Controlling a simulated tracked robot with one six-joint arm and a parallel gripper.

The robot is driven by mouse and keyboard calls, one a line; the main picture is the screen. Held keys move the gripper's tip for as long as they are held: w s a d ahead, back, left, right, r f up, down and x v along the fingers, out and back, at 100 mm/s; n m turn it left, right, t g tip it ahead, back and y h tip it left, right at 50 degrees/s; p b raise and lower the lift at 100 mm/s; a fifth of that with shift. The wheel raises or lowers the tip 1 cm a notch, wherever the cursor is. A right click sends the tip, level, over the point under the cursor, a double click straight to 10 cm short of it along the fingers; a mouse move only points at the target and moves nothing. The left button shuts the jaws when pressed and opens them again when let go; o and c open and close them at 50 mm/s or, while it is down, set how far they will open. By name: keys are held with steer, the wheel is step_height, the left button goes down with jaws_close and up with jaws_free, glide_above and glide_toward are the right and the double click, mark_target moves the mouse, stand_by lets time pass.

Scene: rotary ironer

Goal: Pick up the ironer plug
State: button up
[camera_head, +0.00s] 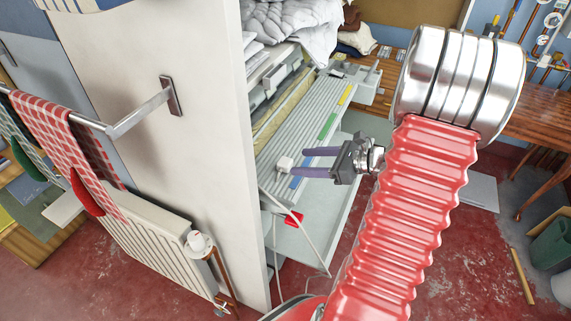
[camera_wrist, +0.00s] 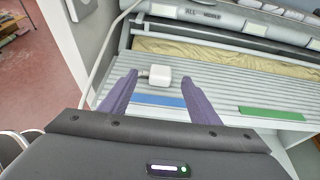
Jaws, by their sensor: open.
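The ironer plug is a small white block (camera_wrist: 158,76) with a white cable, lying on the ribbed light grey shelf (camera_wrist: 225,85) of the ironer. It also shows in the head view (camera_head: 284,164) by the tip of one finger. My gripper (camera_wrist: 160,88) has two purple fingers, spread apart, one on each side of the plug in the wrist view. The plug appears just beyond or between the fingertips, and I cannot tell whether they touch it. In the head view my gripper (camera_head: 296,161) reaches left over the shelf. The plug's underside is hidden.
Blue, green and yellow strips (camera_head: 328,127) lie along the shelf. A white panel wall (camera_head: 190,110) stands left of the ironer. A white cable (camera_head: 300,235) hangs below the shelf near a red piece (camera_head: 293,218). White cloth (camera_head: 290,25) lies piled above.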

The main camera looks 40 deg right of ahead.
mark_target(285, 161)
steer(key=shift+x, duration=1.4)
steer(key=shift+d+x, duration=0.2)
steer(key=shift+x, duration=2.4)
steer(key=shift+w+f, duration=0.1)
steer(key=c, duration=1.2)
steer(key=shift+o, duration=0.2)
steer(key=shift+r, duration=5.05)
